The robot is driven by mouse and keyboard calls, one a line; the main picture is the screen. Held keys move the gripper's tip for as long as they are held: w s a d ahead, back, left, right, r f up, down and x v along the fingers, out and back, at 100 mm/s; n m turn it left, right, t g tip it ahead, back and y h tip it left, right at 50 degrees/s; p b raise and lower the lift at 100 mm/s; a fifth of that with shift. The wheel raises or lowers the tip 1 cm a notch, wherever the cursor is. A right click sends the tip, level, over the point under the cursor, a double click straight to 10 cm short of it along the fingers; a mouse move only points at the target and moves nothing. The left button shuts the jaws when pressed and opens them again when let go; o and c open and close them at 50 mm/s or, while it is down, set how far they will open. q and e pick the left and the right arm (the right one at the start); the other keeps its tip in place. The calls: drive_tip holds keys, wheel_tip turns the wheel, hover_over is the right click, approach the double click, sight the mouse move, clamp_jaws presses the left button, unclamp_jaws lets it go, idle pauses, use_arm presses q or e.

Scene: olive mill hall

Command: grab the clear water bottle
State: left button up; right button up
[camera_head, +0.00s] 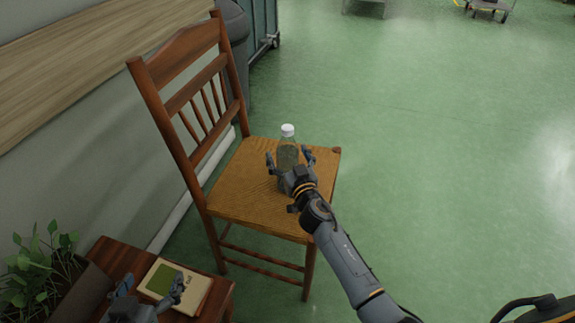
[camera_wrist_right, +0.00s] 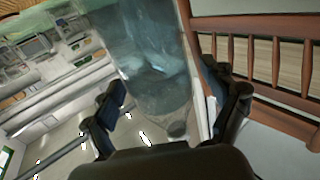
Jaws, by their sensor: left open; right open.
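The clear water bottle (camera_head: 287,150) with a white cap stands upright on the woven seat of a wooden chair. In the right wrist view the bottle (camera_wrist_right: 152,65) fills the upper middle, large and see-through. My right gripper (camera_head: 290,157) is open at the bottle, with one finger on each side of it; the palm hides the bottle's lower part in the head view. I cannot tell whether the fingers touch it. My left gripper (camera_head: 153,279) is open and empty at the bottom left, over the small wooden table by the book.
The wooden chair (camera_head: 240,205) has a slatted back on the left, beside the wall. A small table (camera_head: 108,255) at the lower left holds a book (camera_head: 165,279) and a potted plant (camera_head: 42,265). The green floor right of the chair is clear.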

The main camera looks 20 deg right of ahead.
drive_tip(key=c, duration=1.6)
drive_tip(key=shift+r, duration=0.1)
drive_tip(key=shift+c, duration=0.8)
drive_tip(key=shift+r, duration=0.1)
